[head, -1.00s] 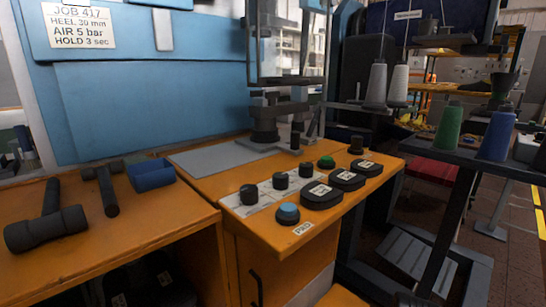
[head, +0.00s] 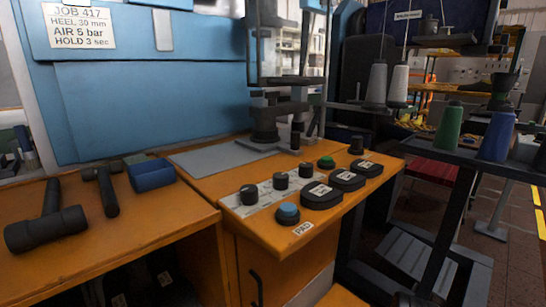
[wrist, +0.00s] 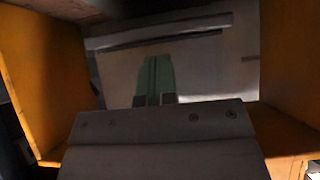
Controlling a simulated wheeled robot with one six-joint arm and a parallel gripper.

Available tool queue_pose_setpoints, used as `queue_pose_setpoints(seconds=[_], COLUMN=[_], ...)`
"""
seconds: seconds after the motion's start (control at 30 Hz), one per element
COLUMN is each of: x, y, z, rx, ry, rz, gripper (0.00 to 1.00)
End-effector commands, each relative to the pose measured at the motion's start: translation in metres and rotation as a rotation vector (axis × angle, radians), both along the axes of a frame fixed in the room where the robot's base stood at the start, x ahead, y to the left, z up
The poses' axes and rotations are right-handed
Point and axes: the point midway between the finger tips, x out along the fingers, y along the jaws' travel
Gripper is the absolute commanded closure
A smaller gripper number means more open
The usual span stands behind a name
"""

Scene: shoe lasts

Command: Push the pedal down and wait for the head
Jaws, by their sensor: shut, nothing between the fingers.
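My gripper (wrist: 155,60) shows only in the wrist view. Its two green fingers lie side by side, shut, with nothing seen between them. The fingers point into a recess between orange panels, with a pale surface beyond and a dark grey bar (wrist: 160,35) across it. I cannot tell whether this bar is part of the pedal, or whether the fingers touch anything. No pedal is clearly recognisable in either view. In the head view, the dark machine head (head: 265,120) stands at the back of the orange bench (head: 215,168). My gripper is out of that view.
The orange panels (wrist: 40,70) close in on both sides of the gripper. On the bench stand dark knobs, a blue button (head: 287,212), a green button (head: 326,162) and black labelled pads (head: 321,197). Hammers (head: 48,225) and a blue tray (head: 151,175) lie left.

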Motion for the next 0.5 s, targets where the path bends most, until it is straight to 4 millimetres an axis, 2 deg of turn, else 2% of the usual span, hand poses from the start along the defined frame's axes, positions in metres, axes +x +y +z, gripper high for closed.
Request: queue_pose_setpoints(seconds=[0.5], x=[0.001], y=[0.002], z=[-0.015], rx=[0.001], ry=[-0.002], rz=[0.004], gripper=[1.0])
